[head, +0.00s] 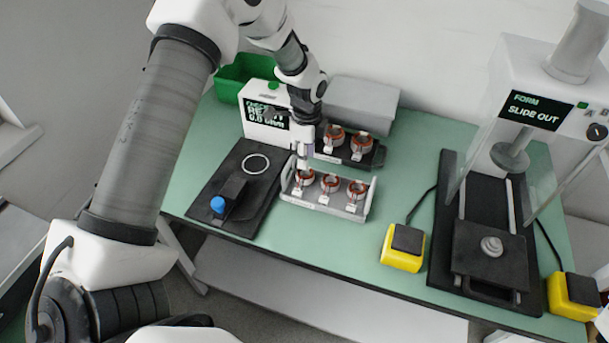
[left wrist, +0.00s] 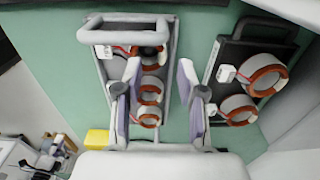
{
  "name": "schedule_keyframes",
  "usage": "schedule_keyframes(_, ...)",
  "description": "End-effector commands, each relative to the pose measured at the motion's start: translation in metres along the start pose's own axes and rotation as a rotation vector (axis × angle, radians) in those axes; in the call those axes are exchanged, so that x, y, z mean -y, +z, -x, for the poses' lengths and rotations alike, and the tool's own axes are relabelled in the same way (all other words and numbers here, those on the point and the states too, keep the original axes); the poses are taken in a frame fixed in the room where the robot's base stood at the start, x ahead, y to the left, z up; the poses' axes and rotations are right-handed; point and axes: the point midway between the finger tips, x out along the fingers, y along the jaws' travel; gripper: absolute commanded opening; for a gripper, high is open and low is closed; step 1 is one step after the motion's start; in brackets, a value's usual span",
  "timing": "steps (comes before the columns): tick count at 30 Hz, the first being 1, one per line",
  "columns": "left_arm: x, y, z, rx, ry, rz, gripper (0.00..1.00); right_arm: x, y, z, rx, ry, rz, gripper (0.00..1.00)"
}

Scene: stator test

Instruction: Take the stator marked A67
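The grey tray (head: 325,206) holds three copper-wound stators with white tags; its left stator (head: 305,178), middle stator (head: 329,183) and right stator (head: 356,189) stand in a row. The black tray (head: 367,160) behind it holds two more stators. The tag markings are too small to read, so I cannot tell which is A67. My left gripper (head: 304,156) points down over the left end of the grey tray. In the left wrist view the left gripper (left wrist: 158,75) is open, its fingers apart above the grey tray (left wrist: 88,36), nothing clearly held. My right gripper is out of view.
A tester with a display (head: 266,126) stands behind a black plate with a blue knob (head: 217,204). A green bin (head: 233,80) and a grey box (head: 362,102) are at the back. A press (head: 490,245) and yellow switch boxes (head: 402,256) are on the right.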

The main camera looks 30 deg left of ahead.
Motion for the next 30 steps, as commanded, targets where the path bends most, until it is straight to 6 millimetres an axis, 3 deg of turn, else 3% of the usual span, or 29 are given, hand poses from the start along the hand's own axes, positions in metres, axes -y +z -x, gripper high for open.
schedule_keyframes(1,0.0,0.0,-0.007,0.002,0.005,0.0,0.4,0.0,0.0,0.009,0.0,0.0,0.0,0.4)
schedule_keyframes(6,0.001,0.0,-0.032,0.001,0.002,-0.001,0.4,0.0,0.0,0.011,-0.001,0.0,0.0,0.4)
schedule_keyframes(12,0.001,0.0,-0.034,0.001,0.001,-0.001,0.4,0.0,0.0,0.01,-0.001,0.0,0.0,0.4)
schedule_keyframes(15,0.001,0.0,-0.034,0.001,0.001,0.0,0.04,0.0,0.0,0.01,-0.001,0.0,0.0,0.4)
schedule_keyframes(16,0.001,0.0,-0.034,0.001,0.001,0.0,0.0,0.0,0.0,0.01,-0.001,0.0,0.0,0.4)
schedule_keyframes(30,0.001,0.0,-0.031,0.0,0.0,0.0,0.0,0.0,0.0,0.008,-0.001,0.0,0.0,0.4)
